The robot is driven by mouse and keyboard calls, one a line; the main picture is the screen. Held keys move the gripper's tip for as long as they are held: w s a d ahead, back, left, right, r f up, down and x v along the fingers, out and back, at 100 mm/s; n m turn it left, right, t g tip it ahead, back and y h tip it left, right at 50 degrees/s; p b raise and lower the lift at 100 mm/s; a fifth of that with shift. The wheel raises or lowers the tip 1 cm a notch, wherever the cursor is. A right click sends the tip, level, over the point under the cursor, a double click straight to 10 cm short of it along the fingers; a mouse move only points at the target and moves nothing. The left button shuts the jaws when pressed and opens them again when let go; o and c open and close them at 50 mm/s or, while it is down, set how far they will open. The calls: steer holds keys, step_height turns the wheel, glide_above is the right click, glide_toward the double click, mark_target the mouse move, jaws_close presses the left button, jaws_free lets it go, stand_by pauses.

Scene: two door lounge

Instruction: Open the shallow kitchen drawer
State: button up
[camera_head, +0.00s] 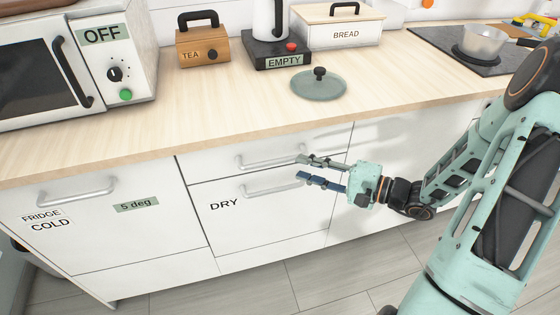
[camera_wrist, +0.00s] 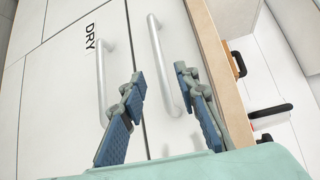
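The shallow drawer (camera_head: 222,163) is a white front just under the countertop, above the deeper drawer marked DRY (camera_head: 255,220). It appears shut. Its silver bar handle (camera_head: 262,163) also shows in the wrist view (camera_wrist: 157,50), upright in that turned picture. My gripper (camera_head: 300,168) is open and empty, at the right end of the handle in the head view. In the wrist view my gripper (camera_wrist: 159,74) has the shallow drawer's handle showing between its two fingertips. I cannot tell whether the fingers reach around the bar or stay in front of it.
The DRY drawer's handle (camera_head: 270,189) lies close below, just left of my fingers in the wrist view. The wooden countertop (camera_head: 200,100) overhangs above, with a glass lid (camera_head: 318,88) near its edge. A fridge door (camera_head: 90,220) is at left. The floor in front is clear.

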mark_target(282, 162)
steer(key=x, duration=0.9)
steer(key=shift+c, duration=0.7)
jaws_close()
